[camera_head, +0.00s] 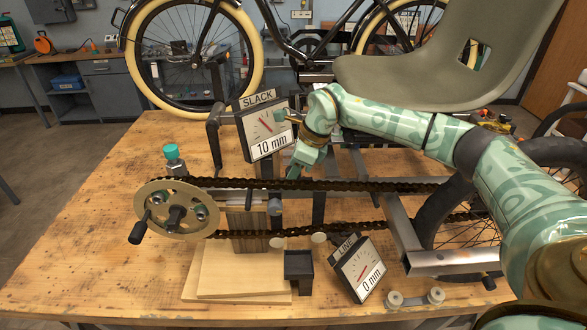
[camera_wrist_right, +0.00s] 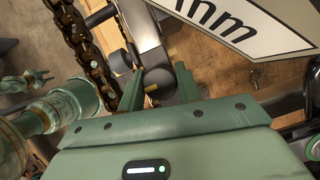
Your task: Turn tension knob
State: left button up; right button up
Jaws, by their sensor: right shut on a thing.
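My right gripper (camera_head: 301,166) reaches down behind the upper chain run, beside the SLACK gauge. In the right wrist view its green fingers (camera_wrist_right: 155,92) stand on both sides of a dark grey rounded knob (camera_wrist_right: 158,80) with a small yellow mark, apparently the tension knob, and are shut on it. In the head view the knob is hidden. The SLACK gauge (camera_head: 266,133) reads 10 mm. The LINE gauge (camera_head: 360,270) reads 0 mm. The chain (camera_head: 310,184) runs from the brass chainring (camera_head: 160,222) towards the rear wheel. My left gripper is not clearly recognisable.
A teal-capped bolt (camera_head: 171,153) stands behind the chainring. Wooden boards (camera_head: 235,285) and a small black box (camera_head: 298,268) lie below the chain. The trike seat (camera_head: 430,65) hangs over the back right. The workbench (camera_head: 85,235) is clear on the left. In the right wrist view the chain (camera_wrist_right: 85,45) passes close by.

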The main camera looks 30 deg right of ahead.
jog(key=o, duration=0.7)
jog(key=p+v, duration=0.2)
jog(key=v, duration=1.4)
jog(key=shift+d+r, duration=0.15)
jog(key=shift+r, duration=0.05)
